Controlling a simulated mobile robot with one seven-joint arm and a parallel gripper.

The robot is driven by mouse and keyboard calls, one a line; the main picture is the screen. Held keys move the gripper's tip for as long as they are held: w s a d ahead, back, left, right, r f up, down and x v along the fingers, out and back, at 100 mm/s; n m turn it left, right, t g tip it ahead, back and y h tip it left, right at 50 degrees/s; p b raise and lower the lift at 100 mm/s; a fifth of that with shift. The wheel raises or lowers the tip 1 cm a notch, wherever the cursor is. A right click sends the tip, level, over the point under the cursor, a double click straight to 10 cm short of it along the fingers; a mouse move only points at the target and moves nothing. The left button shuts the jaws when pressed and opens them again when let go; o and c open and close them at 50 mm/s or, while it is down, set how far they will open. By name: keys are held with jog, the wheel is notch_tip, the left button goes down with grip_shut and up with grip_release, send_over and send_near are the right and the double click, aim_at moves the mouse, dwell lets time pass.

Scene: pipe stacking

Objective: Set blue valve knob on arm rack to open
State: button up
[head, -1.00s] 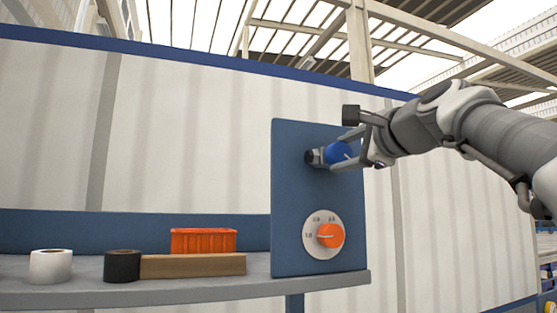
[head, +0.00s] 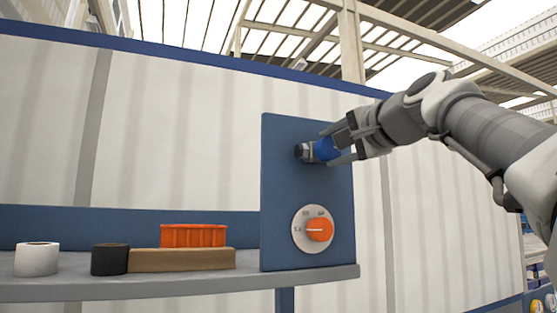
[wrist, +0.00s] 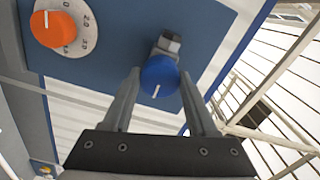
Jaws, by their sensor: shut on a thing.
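The blue valve knob (head: 326,149) sticks out from the upper part of the blue panel (head: 283,190) on a short dark fitting (head: 305,152). My gripper (head: 340,147) is shut on the knob, with one finger on each side of it. In the wrist view the blue knob (wrist: 159,77) sits between the fingertips (wrist: 158,80), and a white mark on its face shows near its lower middle. The fitting behind it is partly hidden by the knob.
An orange dial (head: 319,229) with a numbered white plate is below the knob. On the grey shelf (head: 200,287) to the left stand a white roll (head: 37,260), a black roll (head: 110,260), a wooden block (head: 182,260) and an orange bin (head: 193,236).

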dwell(0.3)
jog(key=o, duration=1.4)
jog(key=shift+c, duration=0.2)
jog(key=shift+s, duration=0.1)
jog(key=b+v, duration=0.2)
jog(key=v, duration=1.5)
jog(key=shift+b, duration=0.3)
